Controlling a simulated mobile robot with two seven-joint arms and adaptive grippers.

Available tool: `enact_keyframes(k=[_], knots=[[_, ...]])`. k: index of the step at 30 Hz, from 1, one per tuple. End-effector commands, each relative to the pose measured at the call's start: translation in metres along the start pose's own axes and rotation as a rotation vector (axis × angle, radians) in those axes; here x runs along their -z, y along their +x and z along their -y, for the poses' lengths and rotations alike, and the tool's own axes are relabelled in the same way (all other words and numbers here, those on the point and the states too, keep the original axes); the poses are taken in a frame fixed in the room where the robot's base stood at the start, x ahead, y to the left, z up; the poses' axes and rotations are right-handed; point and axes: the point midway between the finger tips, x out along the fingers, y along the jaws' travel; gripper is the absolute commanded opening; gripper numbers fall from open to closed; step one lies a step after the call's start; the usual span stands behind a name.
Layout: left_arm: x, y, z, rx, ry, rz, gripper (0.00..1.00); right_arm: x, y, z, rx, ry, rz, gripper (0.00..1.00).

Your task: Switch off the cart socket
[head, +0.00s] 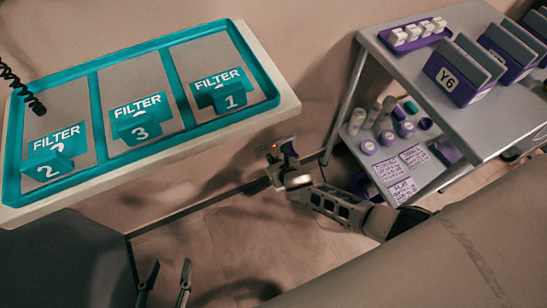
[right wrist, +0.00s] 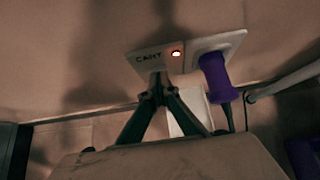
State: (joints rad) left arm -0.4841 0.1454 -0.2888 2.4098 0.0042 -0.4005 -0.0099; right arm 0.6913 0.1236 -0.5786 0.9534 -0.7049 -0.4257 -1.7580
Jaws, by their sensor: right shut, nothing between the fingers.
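The cart socket (right wrist: 150,60) is a pale wall plate marked CART, with a lit orange-red light (right wrist: 176,54). A purple plug (right wrist: 214,78) with a cord sits in its right part. My right gripper (right wrist: 163,84) is shut and empty, its tips at the plate's lower edge below the light; contact cannot be told. The switch itself is not clearly seen behind the tips. In the head view my right gripper (head: 282,160) is at the wall, largely covering the small plate. My left gripper (head: 166,270) is open and empty at the bottom left.
A teal-edged filter tray (head: 98,115) with three numbered filter places stands at upper left. A grey cart (head: 430,75) with bottles and boxes on two shelves stands right of my right gripper. Bare floor (head: 215,240) shows between them.

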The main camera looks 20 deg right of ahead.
Motion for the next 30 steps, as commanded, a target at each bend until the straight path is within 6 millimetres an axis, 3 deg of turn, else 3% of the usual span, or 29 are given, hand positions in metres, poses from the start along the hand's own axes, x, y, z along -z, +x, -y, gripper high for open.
enact_keyframes(k=[8, 13, 20, 30], knots=[[-0.001, 0.000, 0.001, -0.001, 0.005, 0.001, 0.40, 0.000, 0.000, 0.000, 0.000, 0.000, 0.000, 0.00], [0.007, -0.001, 0.003, 0.003, 0.014, -0.011, 0.40, -0.016, 0.005, 0.000, 0.001, -0.003, 0.006, 0.00], [-0.006, 0.000, 0.003, 0.002, 0.016, 0.015, 0.40, -0.011, 0.005, 0.000, 0.000, 0.000, 0.003, 0.00], [0.011, -0.001, 0.005, 0.008, 0.020, -0.015, 0.40, -0.019, 0.001, 0.000, 0.000, -0.001, 0.006, 0.00]])
